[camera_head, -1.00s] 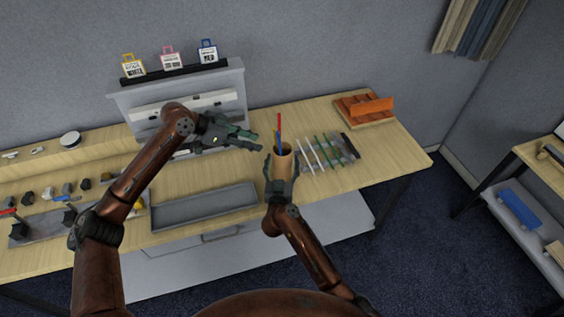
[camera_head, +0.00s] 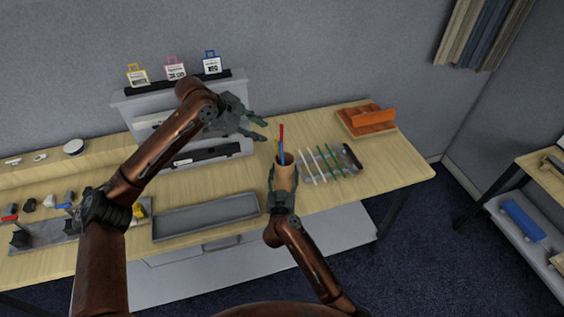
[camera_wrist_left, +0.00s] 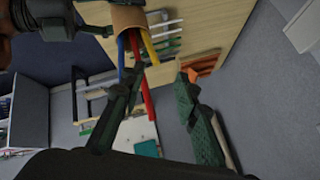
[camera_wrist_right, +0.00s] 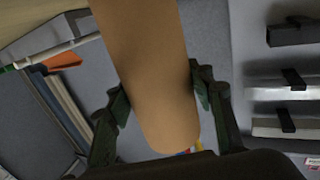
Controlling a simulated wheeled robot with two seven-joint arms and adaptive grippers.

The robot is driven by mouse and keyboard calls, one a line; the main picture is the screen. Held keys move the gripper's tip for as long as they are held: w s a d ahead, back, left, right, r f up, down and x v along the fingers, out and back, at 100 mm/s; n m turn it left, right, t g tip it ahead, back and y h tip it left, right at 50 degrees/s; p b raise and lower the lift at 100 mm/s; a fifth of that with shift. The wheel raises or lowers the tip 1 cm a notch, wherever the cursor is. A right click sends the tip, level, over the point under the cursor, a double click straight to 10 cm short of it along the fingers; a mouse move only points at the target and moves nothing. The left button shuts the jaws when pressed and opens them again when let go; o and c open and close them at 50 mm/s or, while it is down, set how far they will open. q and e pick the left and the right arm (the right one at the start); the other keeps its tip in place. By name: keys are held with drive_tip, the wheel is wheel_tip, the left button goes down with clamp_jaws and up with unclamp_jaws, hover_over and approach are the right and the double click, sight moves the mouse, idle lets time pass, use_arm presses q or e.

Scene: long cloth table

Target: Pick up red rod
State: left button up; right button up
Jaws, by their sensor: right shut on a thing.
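The red rod (camera_head: 281,133) stands in a tan cup (camera_head: 285,176) with a blue and a yellow rod. My right gripper (camera_head: 283,194) is shut around the cup; the cup also fills the middle of the right wrist view (camera_wrist_right: 150,70). My left gripper (camera_head: 262,130) is open and empty just left of the red rod's top. In the left wrist view the red rod (camera_wrist_left: 148,98) sticks out of the cup past my left gripper's spread fingers (camera_wrist_left: 165,115). I cannot tell whether a finger touches it.
Several white and green rods (camera_head: 326,163) lie on a rack right of the cup. A grey tray (camera_head: 205,211) lies on the table at the left. An orange-brown stand (camera_head: 367,121) is at the far right. A grey shelf unit (camera_head: 190,100) stands behind my left arm.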

sight(282, 125)
use_arm(q)
drive_tip(key=s+d+r+m+y, duration=0.4)
drive_tip(key=d+r+m+y, duration=0.4)
drive_tip(key=r+m, duration=0.45)
drive_tip(key=shift+m+y, duration=0.25)
drive_tip(key=shift+y, duration=0.05)
drive_tip(key=shift+d+x, duration=0.15)
drive_tip(key=shift+x, duration=2.85)
drive_tip(key=shift+d+x, duration=0.15)
drive_tip(key=shift+x, duration=2.85)
drive_tip(key=shift+s+f, duration=0.1)
clamp_jaws()
